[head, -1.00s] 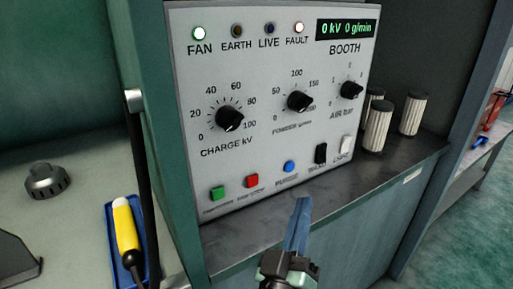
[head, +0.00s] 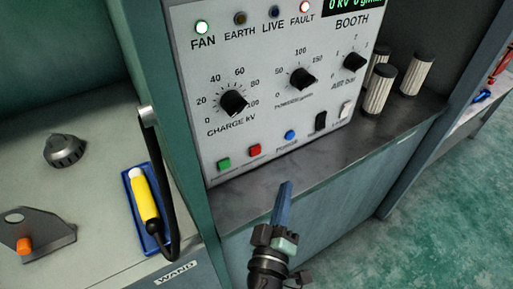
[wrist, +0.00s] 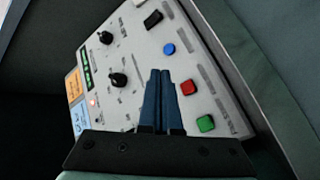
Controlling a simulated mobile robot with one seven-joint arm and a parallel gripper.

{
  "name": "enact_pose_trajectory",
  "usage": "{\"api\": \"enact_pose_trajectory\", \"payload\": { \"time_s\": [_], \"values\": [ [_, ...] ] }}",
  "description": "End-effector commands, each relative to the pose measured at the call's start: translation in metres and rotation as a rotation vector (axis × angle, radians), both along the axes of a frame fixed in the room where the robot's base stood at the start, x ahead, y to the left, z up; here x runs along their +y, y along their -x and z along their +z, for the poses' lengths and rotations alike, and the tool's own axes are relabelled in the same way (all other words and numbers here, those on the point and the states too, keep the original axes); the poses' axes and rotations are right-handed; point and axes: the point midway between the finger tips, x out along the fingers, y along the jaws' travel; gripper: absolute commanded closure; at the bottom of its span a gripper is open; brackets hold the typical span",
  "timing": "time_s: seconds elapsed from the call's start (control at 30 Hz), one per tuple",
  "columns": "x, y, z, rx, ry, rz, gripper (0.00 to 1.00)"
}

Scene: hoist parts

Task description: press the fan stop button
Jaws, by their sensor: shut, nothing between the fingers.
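The control panel (head: 222,128) stands upright on a dark shelf. The red fan stop button (head: 255,150) is on its lower row, between the green button (head: 224,164) and the blue button (head: 290,134). My gripper (head: 284,190) is shut and empty, in front of and below the panel, to the right of the red button in the head view. In the wrist view the shut fingers (wrist: 158,75) point at the panel, with the red button (wrist: 188,87) just right of them. The fingers appear apart from it.
Three pale ribbed cylinders (head: 412,75) stand on the shelf (head: 345,145) right of the panel. At left are a yellow-handled wand (head: 145,198) in a blue tray, a black hose and a grey knob-like part (head: 64,150). Open floor (head: 420,235) lies at right.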

Motion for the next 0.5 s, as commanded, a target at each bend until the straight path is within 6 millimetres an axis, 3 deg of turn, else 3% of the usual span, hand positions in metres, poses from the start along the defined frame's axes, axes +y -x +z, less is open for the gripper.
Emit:
{"api": "enact_pose_trajectory", "payload": {
  "time_s": [0.27, 0.5],
  "values": [
    [0.008, -0.011, 0.002, -0.002, -0.001, 0.002, 1.0],
    [0.028, -0.039, 0.002, -0.002, 0.0, 0.002, 1.0]
  ]
}}
